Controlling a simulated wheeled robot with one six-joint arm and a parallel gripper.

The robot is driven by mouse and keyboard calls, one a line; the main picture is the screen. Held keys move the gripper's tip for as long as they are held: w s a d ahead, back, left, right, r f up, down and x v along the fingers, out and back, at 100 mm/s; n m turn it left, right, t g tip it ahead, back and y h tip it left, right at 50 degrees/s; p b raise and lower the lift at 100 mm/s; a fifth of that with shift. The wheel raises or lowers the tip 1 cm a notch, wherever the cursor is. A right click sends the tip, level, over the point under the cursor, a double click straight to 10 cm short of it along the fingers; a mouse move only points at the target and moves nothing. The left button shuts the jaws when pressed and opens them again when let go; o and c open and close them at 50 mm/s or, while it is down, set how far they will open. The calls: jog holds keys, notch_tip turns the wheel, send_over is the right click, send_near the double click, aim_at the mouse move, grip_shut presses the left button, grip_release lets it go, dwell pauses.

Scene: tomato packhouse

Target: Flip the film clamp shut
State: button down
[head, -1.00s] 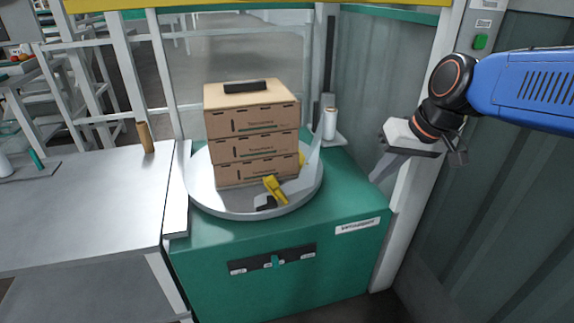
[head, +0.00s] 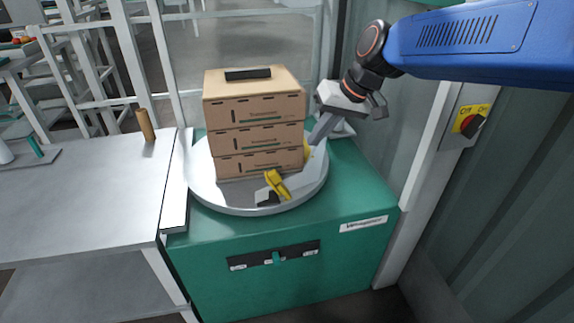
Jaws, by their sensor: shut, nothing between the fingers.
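The film clamp is on the turntable (head: 204,192) in front of the carton stack. Its yellow handle (head: 277,184) stands up at a tilt beside a small black block (head: 266,198) on the plate. A pale strip of film (head: 303,180) runs from near the clamp back to the right. My gripper (head: 318,138) is shut and empty, pointing down just right of the stack, behind and to the right of the clamp and apart from its handle. The gripper covers most of the film roll behind it.
Three stacked cartons (head: 255,134) stand on the turntable with a black bar (head: 248,73) on top. The green wrapper base (head: 300,230) carries it. A steel table (head: 80,190) is at left. A frame post with a red and yellow switch (head: 469,121) is at right.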

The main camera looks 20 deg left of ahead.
jog(key=s+a+x, duration=0.1)
jog(key=s+x, duration=0.1)
jog(key=x, duration=1)
jog(key=shift+a, duration=0.5)
jog(key=shift+s+a, duration=0.15)
